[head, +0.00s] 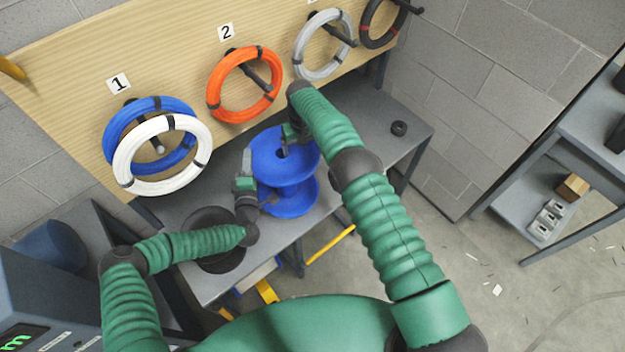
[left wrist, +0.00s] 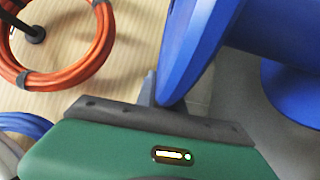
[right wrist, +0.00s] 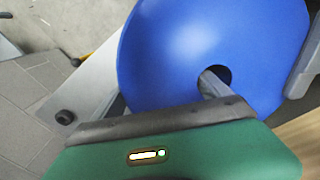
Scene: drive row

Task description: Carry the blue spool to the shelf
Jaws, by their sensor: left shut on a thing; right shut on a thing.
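The blue spool (head: 287,196) stands upright over the grey workbench in the head view, one flange above the other. My left gripper (head: 257,190) is at its left side and is shut on it; in the left wrist view the finger meets the rim of the blue spool (left wrist: 190,45). My right gripper (head: 290,137) is at the top flange and is shut on it; in the right wrist view a finger reaches into the centre hole of the blue spool (right wrist: 160,60). I cannot tell whether the spool touches the bench. The shelf (head: 520,190) stands at the right.
The grey workbench (head: 385,150) carries a small black ring (head: 399,128) and a dark round disc (head: 205,262). Cable coils, including an orange coil (head: 216,100), hang on the wooden board behind. The shelf holds a small cardboard box (head: 573,187). Open floor lies between bench and shelf.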

